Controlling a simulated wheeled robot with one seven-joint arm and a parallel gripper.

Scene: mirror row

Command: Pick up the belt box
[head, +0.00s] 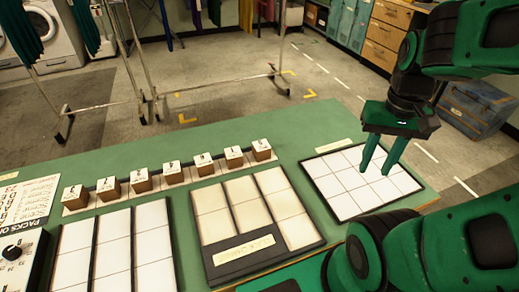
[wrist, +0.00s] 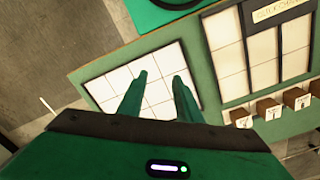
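A row of several small brown boxes with white picture tops stands on the green table, from a left box (head: 75,196) to a right box (head: 262,150). The pictures are too small for me to tell which one is the belt box. Some of the row shows in the wrist view, including a box (wrist: 269,109) at the right. My gripper (head: 376,170) is open and empty, pointing down over the right-hand white grid tray (head: 343,208), to the right of the row. Its fingers (wrist: 160,78) show apart over that tray in the wrist view.
A labelled middle tray (head: 209,236) and a left white tray (head: 75,232) lie in front of the row. A dial panel (head: 20,262) and a printed sheet (head: 28,200) are at far left. Behind the table are a wheeled rack (head: 150,95) and a blue chest (head: 478,108).

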